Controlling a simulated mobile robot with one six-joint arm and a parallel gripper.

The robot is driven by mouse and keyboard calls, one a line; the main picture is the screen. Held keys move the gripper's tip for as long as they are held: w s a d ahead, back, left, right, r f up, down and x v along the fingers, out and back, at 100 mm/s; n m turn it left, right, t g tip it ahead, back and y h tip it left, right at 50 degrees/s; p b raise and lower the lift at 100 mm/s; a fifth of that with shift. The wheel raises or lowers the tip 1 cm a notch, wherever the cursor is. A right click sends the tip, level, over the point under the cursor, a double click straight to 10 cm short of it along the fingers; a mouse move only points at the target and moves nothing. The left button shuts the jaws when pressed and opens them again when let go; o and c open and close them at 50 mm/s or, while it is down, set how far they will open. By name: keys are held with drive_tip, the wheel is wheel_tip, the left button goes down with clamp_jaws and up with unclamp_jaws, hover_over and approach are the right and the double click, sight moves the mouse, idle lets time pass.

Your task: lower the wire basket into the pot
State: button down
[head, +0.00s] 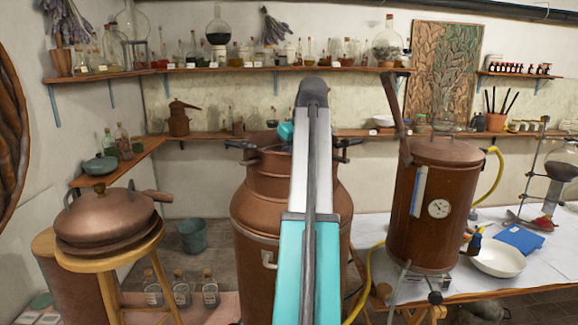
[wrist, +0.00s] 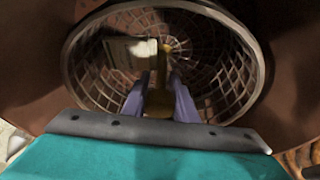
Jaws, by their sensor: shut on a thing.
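The copper pot (head: 250,205) stands on the floor in the middle of the head view, partly behind my arm. Its mouth faces up and has dark clamps at its sides. In the wrist view the round wire basket (wrist: 248,85) fills the middle, with brown copper wall (wrist: 290,60) around it. My gripper (wrist: 158,88) is shut on the basket's brass-coloured central handle (wrist: 165,62). A pale tag (wrist: 130,52) shows inside the basket. The head view hides the basket and fingers, so I cannot tell how deep the basket sits.
A copper lid (head: 105,215) rests on a wooden stool (head: 110,258) at left. Glass bottles (head: 180,288) stand low at left, near a bucket (head: 192,236).

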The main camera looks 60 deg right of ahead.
drive_tip(key=c, duration=1.4)
unclamp_jaws()
drive_tip(key=shift+o, duration=0.2)
drive_tip(key=shift+r, duration=0.2)
drive_tip(key=p+v, duration=0.2)
drive_tip(key=v, duration=1.1)
drive_tip(key=shift+s+r, duration=0.2)
drive_tip(key=shift+r, duration=0.05)
drive_tip(key=shift+a, duration=0.1)
